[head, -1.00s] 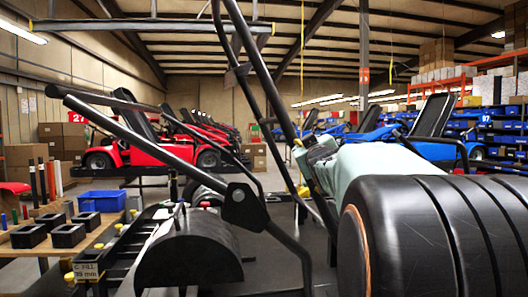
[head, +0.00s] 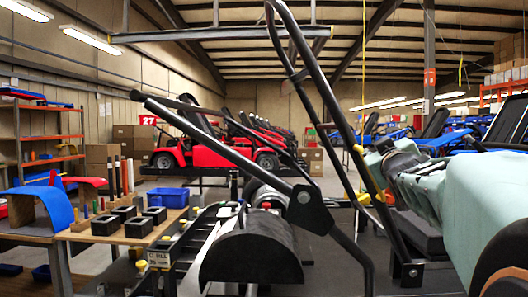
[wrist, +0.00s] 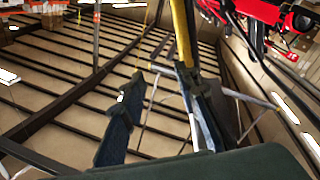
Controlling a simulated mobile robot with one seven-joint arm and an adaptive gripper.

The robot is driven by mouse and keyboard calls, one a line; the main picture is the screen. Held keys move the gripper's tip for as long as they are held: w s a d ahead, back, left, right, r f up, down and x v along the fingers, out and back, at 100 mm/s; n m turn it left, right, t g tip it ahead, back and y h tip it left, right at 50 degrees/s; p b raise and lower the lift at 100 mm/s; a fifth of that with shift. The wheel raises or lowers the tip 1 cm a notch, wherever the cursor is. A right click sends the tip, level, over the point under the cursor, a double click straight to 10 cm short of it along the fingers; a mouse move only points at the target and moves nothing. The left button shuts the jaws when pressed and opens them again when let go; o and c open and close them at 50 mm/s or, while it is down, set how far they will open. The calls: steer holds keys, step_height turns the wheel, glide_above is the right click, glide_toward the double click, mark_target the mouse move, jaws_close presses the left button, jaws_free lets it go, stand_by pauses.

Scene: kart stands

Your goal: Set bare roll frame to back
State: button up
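Black bare tubing of the roll frame (head: 225,148) fills the middle of the head view. One bar slopes from the upper left to a dark joint plate (head: 306,200), and a lower bar continues down right. I cannot tell which tubes belong to one moving piece. My gripper (wrist: 160,90) shows in the wrist view with its two dark fingers apart and nothing clearly between them. My pale green arm is at the right of the head view.
A dark rounded part (head: 252,255) sits on the stand below the frame. At left, a workbench (head: 85,237) holds black boxes, a blue bin (head: 168,197) and a blue curved panel (head: 45,208). Red karts (head: 205,155) stand behind. Yellow straps hang overhead.

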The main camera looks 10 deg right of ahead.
steer(key=v, duration=0.6)
steer(key=shift+s+a+f, duration=0.2)
steer(key=shift+a+f, duration=0.05)
steer(key=shift+a, duration=0.15)
steer(key=shift+f+b, duration=0.1)
steer(key=shift+b, duration=0.35)
